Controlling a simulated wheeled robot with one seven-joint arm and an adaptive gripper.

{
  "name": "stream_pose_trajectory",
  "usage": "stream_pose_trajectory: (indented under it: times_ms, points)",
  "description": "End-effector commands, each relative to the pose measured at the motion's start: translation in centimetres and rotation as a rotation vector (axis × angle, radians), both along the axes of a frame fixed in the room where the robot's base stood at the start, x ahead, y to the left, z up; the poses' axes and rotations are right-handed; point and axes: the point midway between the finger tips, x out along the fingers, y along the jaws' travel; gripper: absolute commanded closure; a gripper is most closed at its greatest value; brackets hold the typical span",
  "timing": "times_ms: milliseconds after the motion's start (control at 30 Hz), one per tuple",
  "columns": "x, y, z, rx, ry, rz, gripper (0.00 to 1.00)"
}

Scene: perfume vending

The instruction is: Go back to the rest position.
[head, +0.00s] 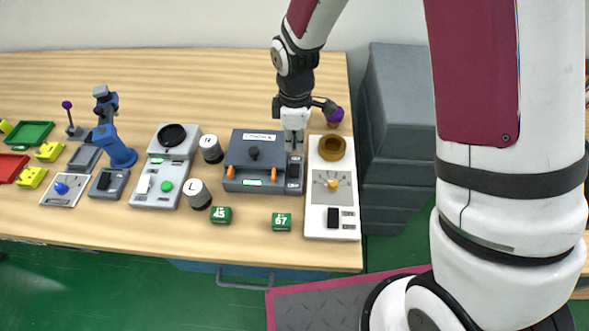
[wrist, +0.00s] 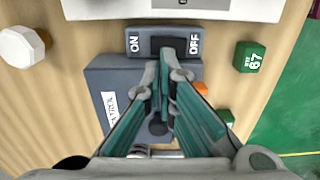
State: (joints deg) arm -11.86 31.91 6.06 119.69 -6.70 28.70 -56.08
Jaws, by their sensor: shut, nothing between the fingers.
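My gripper (head: 293,135) is shut and empty at the right part of the wooden table, just above the back right of a dark grey box with orange handles (head: 238,150). In the wrist view my gripper's fingertips (wrist: 163,68) meet close to a black rocker switch marked ON and OFF (wrist: 168,43). I cannot tell whether they touch it. The lower part of the dark box (wrist: 105,75) is hidden behind the fingers in that view.
A white panel with a knob (head: 317,205) stands right of the box. Green blocks marked 45 (head: 221,215) and 67 (head: 281,221) lie in front. Two cylinders, H (head: 211,149) and L (head: 199,194), stand left. Dark grey drawers (head: 395,150) stand beyond the table's right edge.

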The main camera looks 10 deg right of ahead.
Motion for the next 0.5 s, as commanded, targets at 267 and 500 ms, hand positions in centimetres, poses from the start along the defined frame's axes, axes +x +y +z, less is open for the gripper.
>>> stream_pose_trajectory:
  times_ms: [267,500]
  points:
    - [0.0,0.0,0.0,0.0,0.0,0.0,1.0]
    - [0.1,-0.6,1.7,0.0,-0.019,-0.043,1.0]
